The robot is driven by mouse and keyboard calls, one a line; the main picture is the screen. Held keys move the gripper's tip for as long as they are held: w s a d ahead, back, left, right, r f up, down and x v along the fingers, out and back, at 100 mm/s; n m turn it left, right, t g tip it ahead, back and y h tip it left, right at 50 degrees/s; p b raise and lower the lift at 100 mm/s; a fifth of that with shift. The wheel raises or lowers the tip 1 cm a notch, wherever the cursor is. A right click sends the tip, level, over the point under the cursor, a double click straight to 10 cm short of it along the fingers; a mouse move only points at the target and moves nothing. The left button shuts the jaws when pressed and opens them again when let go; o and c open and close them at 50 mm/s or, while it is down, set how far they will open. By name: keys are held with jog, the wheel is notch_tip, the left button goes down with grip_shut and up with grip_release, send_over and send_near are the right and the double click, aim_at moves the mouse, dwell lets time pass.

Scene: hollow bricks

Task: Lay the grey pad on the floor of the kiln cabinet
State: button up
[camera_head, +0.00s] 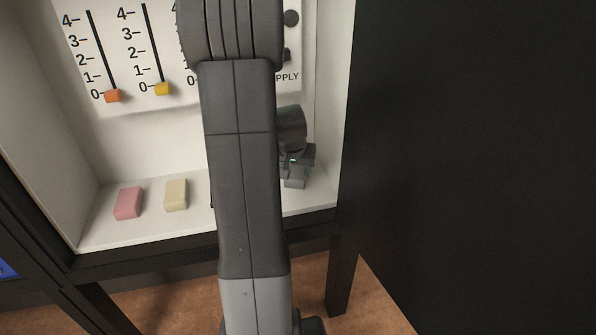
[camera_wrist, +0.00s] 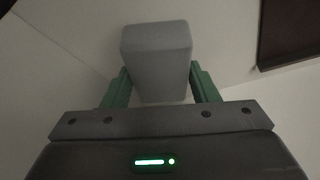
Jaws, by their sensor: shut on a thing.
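The grey pad (camera_wrist: 157,58) is a rounded block between the two green fingers of my gripper (camera_wrist: 160,84) in the wrist view. The gripper is shut on it. In the head view my gripper (camera_head: 298,165) is inside the white kiln cabinet (camera_head: 130,233), at the right end, low over its floor. A small grey block shape shows below the gripper there and appears to be the pad. My arm hides part of the cabinet's middle. I cannot tell whether the pad touches the floor.
A pink block (camera_head: 128,203) and a cream block (camera_head: 176,195) rest on the cabinet floor at left. A panel with an orange slider (camera_head: 113,96) and a yellow slider (camera_head: 162,89) is on the back wall. A dark panel (camera_head: 460,150) stands close at right.

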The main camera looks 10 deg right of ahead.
jog(key=shift+f, duration=0.15)
jog(key=o, duration=0.5)
jog(key=shift+f, duration=0.2)
jog(key=o, duration=0.5)
jog(key=shift+r, duration=0.15)
jog(key=shift+r, duration=0.25)
jog(key=p+v, duration=0.3)
jog(key=v, duration=0.8)
jog(key=shift+s+r+p, duration=0.15)
jog(key=shift+r+p, duration=0.15)
